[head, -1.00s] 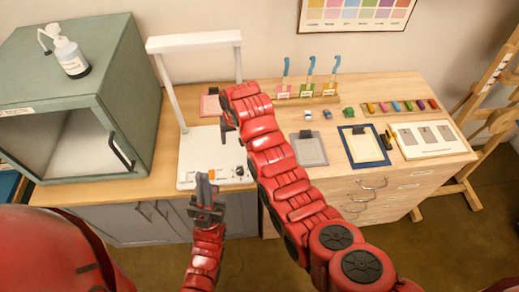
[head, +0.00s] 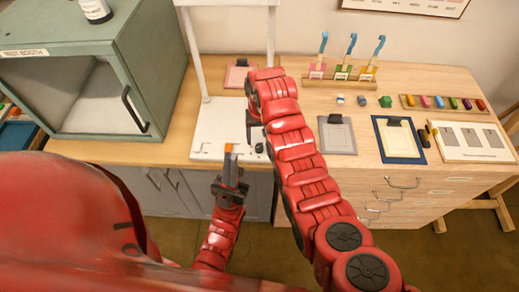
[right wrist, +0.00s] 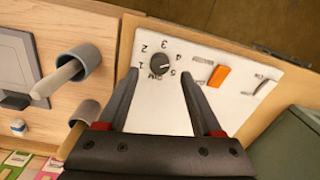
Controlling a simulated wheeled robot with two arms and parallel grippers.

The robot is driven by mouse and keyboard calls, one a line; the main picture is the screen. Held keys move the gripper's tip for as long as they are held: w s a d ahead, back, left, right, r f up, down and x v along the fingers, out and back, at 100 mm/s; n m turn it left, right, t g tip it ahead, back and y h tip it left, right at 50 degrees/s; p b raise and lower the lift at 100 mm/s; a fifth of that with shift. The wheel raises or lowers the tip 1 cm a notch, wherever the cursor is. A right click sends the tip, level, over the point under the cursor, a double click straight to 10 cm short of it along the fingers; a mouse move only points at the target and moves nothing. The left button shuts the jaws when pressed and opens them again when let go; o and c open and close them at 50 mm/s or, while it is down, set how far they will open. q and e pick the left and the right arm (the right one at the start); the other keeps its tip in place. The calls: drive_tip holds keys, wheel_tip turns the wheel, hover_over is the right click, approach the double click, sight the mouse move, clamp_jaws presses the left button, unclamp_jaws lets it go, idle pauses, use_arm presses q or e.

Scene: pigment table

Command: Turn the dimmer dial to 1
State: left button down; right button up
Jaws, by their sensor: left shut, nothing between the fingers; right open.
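The dimmer dial (right wrist: 160,63) is a black round knob on the white panel (right wrist: 225,95), ringed by numerals. I cannot tell for sure which number it points to. My right gripper (right wrist: 160,76) is open and empty, with one fingertip on each side of the dial in the right wrist view; contact cannot be judged. In the head view my right gripper (head: 250,122) hangs over the white panel (head: 218,122), and the dial (head: 259,147) is small near the panel's front edge. My left gripper (head: 230,165) is shut and empty at the front edge, below the orange switch (head: 229,148).
A green booth (head: 85,75) stands left of the panel. White posts (head: 271,35) rise from the panel area. Grey (head: 337,135) and blue-framed (head: 399,140) boards lie to the right. Blue-handled tools (head: 350,45) stand in a rack behind. Two grey-ended rods (right wrist: 72,70) show close in the wrist view.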

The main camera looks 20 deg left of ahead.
sight(259, 146)
drive_tip(key=shift+f+p, duration=0.5)
drive_tip(key=shift+f, duration=1.5)
clamp_jaws()
